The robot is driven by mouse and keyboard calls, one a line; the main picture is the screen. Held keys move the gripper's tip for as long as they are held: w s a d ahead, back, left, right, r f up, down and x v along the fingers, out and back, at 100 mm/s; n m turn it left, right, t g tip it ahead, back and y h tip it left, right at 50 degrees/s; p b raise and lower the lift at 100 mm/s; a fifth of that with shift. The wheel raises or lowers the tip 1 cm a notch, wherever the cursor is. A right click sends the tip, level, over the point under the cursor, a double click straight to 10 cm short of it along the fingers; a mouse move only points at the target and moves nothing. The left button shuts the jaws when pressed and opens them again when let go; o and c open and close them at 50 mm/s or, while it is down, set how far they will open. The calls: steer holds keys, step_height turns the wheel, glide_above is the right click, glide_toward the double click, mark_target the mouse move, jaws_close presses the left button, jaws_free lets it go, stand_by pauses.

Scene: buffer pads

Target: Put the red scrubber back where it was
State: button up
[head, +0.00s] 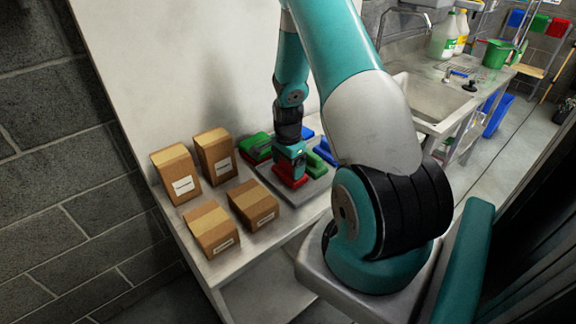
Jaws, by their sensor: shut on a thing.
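The red scrubber (291,182) is a red block below the fingers of my gripper (290,167), at the middle of the head view. My gripper points down and is shut on it. The scrubber is at or just above a grey tray (308,193); I cannot tell if it touches. Part of its top is hidden by the gripper.
Green pads lie on both sides of my gripper, at left (256,144) and right (314,161). Blue pads (326,151) are behind, partly hidden by my arm. Several cardboard boxes (254,206) stand left on the table. A wall rises behind; a sink (432,99) is at right.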

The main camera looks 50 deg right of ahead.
steer(key=shift+f, duration=0.65)
